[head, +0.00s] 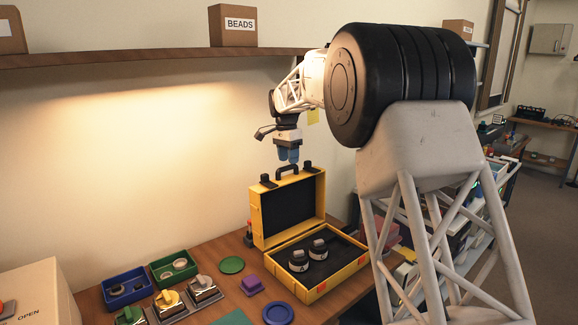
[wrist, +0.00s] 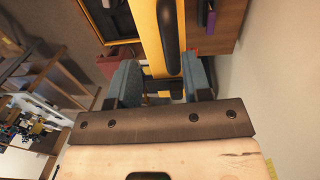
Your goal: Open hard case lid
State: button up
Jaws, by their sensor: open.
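The yellow hard case (head: 343,277) stands on the wooden bench, with its lid (head: 318,196) raised about upright at the back. Its black handle (head: 288,171) is on the lid's top edge. My gripper (head: 288,157), with blue fingers pointing down, is just above the handle. In the wrist view my gripper (wrist: 160,78) is open, with the yellow lid edge (wrist: 147,30) and black handle (wrist: 168,38) in line with the gap between its fingers. I cannot tell whether a finger touches the handle. Two round black-and-silver parts (head: 299,260) sit in the dark foam.
A blue tray (head: 108,300) and a green tray (head: 168,281) stand left of the case. A green disc (head: 232,265), a purple block (head: 252,285) and a blue dish (head: 278,313) lie nearer it. A shelf (head: 150,58) with a BEADS box (head: 233,38) hangs above.

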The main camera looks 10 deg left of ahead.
jog(key=shift+w+a+r, duration=0.1)
jog(key=shift+r, duration=1.5)
jog(key=s+d+r+n+t, duration=0.1)
jog(key=s+d+r, duration=0.1)
jog(key=s+d, duration=0.65)
jog(key=s+d+r+n, duration=0.15)
jog(key=s+d, duration=0.35)
jog(key=s, duration=0.6)
jog(key=s+d+r+n+t, duration=0.1)
jog(key=s+d+n, duration=0.1)
jog(key=s+d, duration=0.6)
jog(key=s+d+f+n, duration=0.1)
jog(key=s+f, duration=0.3)
jog(key=s, duration=0.7)
jog(key=s+d+f+n+t, duration=0.1)
jog(key=s+d+f, duration=0.3)
jog(key=s, duration=0.8)
jog(key=s+d+f+n, duration=0.2)
jog(key=s+f, duration=0.4)
jog(key=s, duration=0.5)
jog(key=shift+s+d+y, duration=0.25)
jog(key=shift+s+y, duration=0.05)
